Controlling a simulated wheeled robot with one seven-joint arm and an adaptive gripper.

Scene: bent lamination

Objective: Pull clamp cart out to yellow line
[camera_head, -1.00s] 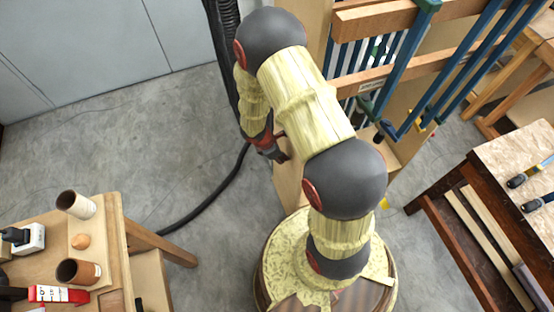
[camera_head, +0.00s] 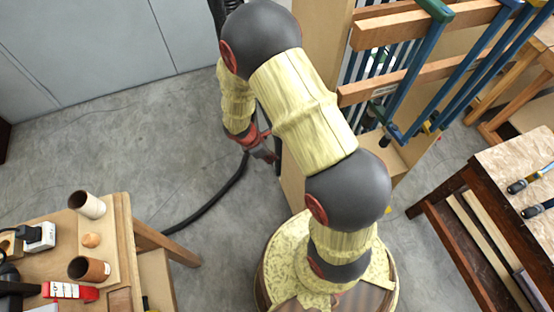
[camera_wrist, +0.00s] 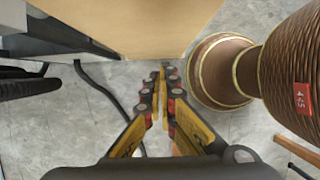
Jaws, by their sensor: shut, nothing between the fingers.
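The clamp cart (camera_head: 321,65) is a tall wooden rack at the upper right of the head view. Blue bar clamps (camera_head: 413,72) hang on its wooden rails. My gripper (camera_head: 274,159) is low beside the cart's left side, and a narrow gap seems to separate them. In the wrist view my gripper (camera_wrist: 164,70) is shut and empty, with its fingertips close to the cart's plain wooden panel (camera_wrist: 135,25). Contact cannot be told. A small yellow patch (camera_head: 387,209) shows on the floor near the cart's lower corner; whether it is the yellow line cannot be told.
A wooden table (camera_head: 118,235) with brown cups and a red-and-white box stands at lower left. A workbench (camera_head: 510,165) with tools stands at right. A black hose (camera_head: 215,203) lies across the floor. Grey floor (camera_head: 120,135) is open left of my gripper.

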